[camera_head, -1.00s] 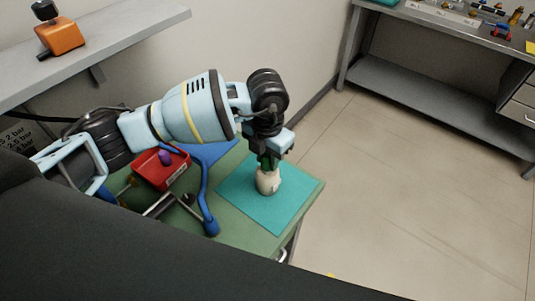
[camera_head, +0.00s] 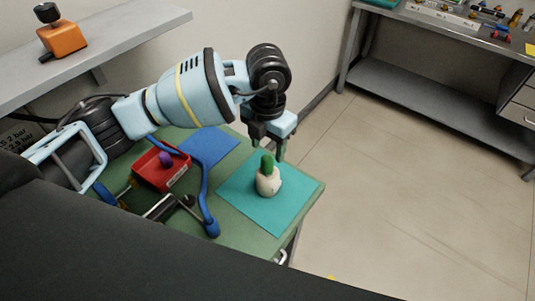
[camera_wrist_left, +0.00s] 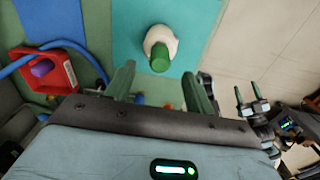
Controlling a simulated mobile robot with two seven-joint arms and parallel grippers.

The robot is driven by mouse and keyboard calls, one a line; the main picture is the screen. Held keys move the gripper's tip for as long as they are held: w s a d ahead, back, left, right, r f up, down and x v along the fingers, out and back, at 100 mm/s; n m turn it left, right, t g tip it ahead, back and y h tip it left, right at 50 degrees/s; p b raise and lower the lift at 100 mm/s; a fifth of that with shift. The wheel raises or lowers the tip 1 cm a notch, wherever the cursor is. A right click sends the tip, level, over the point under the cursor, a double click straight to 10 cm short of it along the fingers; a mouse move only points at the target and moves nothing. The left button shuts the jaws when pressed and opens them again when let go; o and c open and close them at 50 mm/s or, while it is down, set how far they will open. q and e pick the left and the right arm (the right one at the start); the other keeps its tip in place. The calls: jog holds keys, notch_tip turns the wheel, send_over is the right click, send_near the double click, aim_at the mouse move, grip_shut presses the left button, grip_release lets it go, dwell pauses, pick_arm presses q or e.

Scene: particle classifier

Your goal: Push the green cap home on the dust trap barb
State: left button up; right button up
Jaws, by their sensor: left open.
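The green cap (camera_head: 267,163) stands upright on top of the cream-white dust trap (camera_head: 268,184), which sits on the teal mat (camera_head: 245,205). The barb is hidden under the cap, and I cannot tell how far down the cap sits. My left gripper (camera_head: 268,150) is open and empty, raised just behind the cap and apart from it. In the left wrist view the cap (camera_wrist_left: 160,57) and trap (camera_wrist_left: 171,37) lie beyond the open fingers. My right gripper (camera_wrist_left: 248,98) shows small at the right of that view, its fingers apart and empty.
A red bin (camera_head: 150,178) with a purple piece (camera_head: 166,158) stands left of the mat, beside a blue curved tube (camera_head: 205,190) and a blue mat (camera_head: 212,148). The teal mat around the trap is clear. A grey bench (camera_head: 420,100) stands at the back right.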

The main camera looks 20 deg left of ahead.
pick_arm(q)
jog(key=shift+r, duration=1.15)
jog(key=shift+f, duration=0.1)
